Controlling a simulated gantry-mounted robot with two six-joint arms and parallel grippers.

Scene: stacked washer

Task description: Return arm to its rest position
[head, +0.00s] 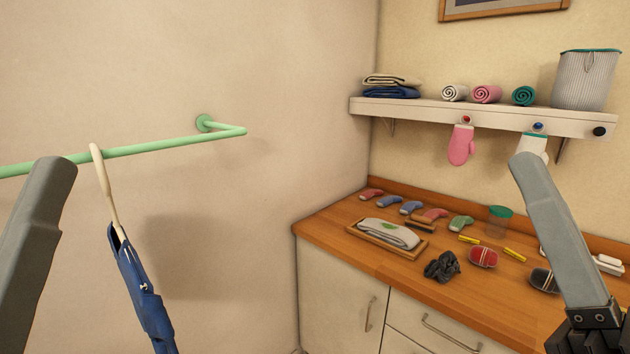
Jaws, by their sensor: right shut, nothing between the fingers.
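My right gripper (530,172) is at the right side of the head view, a long grey piece pointing up from a dark mount. It is shut and empty, in front of the counter and below the shelf. A dark grey part of my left gripper (48,190) rises at the left edge; whether it is open or shut does not show. A blue folded garment (142,290) hangs from a cream hanger (106,185), whose hook is over the green rail (175,147). The garment's lower end is cut off. My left gripper appears apart from the hanger.
The wooden counter (330,232) holds a tray (364,238), several small coloured items, a dark crumpled cloth (442,266) and a green-lidded jar (500,220). Above it, a white shelf (430,107) bears folded cloths, rolled towels and a basket (585,82); mitts hang below. Open wall lies between rail and counter.

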